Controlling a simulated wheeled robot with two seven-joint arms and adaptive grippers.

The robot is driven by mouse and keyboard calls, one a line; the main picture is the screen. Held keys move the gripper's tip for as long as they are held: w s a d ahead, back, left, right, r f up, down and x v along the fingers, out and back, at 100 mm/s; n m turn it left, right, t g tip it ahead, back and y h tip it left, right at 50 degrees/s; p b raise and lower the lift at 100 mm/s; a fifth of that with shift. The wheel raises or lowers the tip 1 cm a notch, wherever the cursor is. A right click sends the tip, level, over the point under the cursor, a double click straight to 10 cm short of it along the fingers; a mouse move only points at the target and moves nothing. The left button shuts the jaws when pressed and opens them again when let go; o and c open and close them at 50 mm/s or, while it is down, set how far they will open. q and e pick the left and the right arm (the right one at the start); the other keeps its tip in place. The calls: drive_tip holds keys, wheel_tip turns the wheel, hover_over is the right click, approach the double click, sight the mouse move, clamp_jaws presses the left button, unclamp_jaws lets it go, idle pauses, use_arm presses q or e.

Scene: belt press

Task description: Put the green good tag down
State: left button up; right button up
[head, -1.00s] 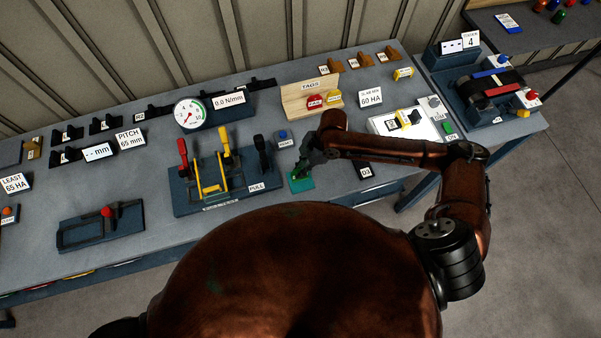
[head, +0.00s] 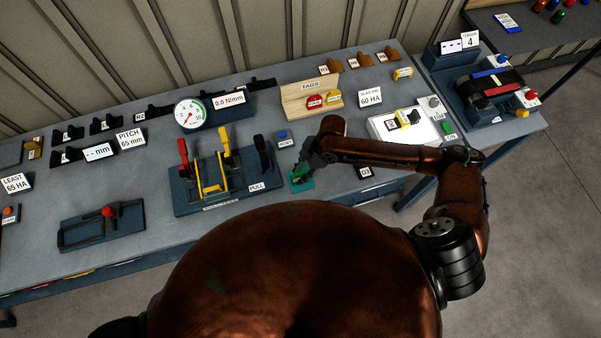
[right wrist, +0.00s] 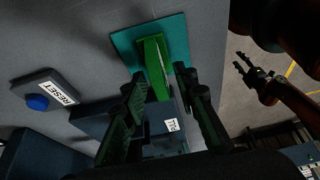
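The green tag (right wrist: 153,66) is on a small teal pad (right wrist: 122,42) on the bench. The pad also shows in the head view (head: 306,184), just right of the pull tester. My right gripper (right wrist: 162,74) is open, its two fingers apart near the tag's near end; the tag's far part extends beyond the fingertips. In the head view my right gripper (head: 305,169) is small and dark over the pad. My left gripper (right wrist: 240,62) shows in the right wrist view, off to the right over the floor, fingers apart and empty.
The pull tester (head: 230,190) with yellow and black handles stands left of the pad. A blue reset button (right wrist: 37,102) is close by. A wooden tag rack (head: 297,106) holds a red and a yellow tag. A D3 label (head: 365,172) lies to the right.

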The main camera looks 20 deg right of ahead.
drive_tip(key=v, duration=1.2)
drive_tip(key=shift+b, duration=0.35)
drive_tip(key=shift+r, duration=0.1)
